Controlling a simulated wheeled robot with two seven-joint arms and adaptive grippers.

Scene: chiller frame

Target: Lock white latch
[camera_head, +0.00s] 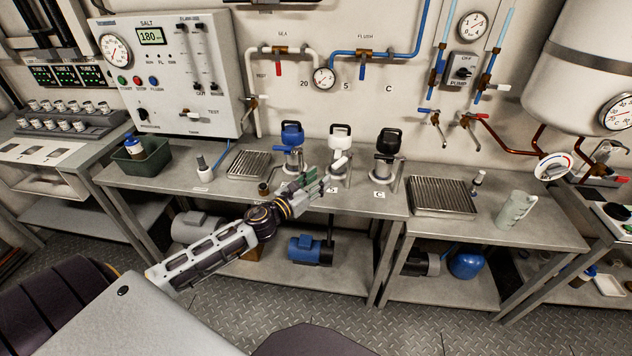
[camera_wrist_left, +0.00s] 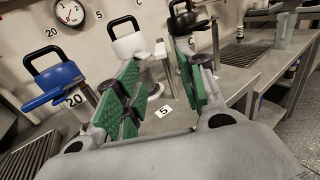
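The white-topped housing (camera_head: 340,134) with a black carrying handle stands on the bench between the blue and black ones. A white lever (camera_head: 340,161) sticks out at its front. In the left wrist view the white top (camera_wrist_left: 128,45) is just beyond my fingers, and part of the housing below is hidden by them. My left gripper (camera_head: 313,181) is in front of and a little left of the white housing. In the left wrist view its green-padded fingers (camera_wrist_left: 160,82) are apart with nothing between them. My right gripper is in neither view.
A blue-topped housing (camera_head: 292,136) stands left and a black-topped one (camera_head: 387,142) right. A drain tray (camera_head: 249,165) lies left, another (camera_head: 443,196) right, near a grey-green jug (camera_head: 514,210). The bench front right of the gripper is mostly clear.

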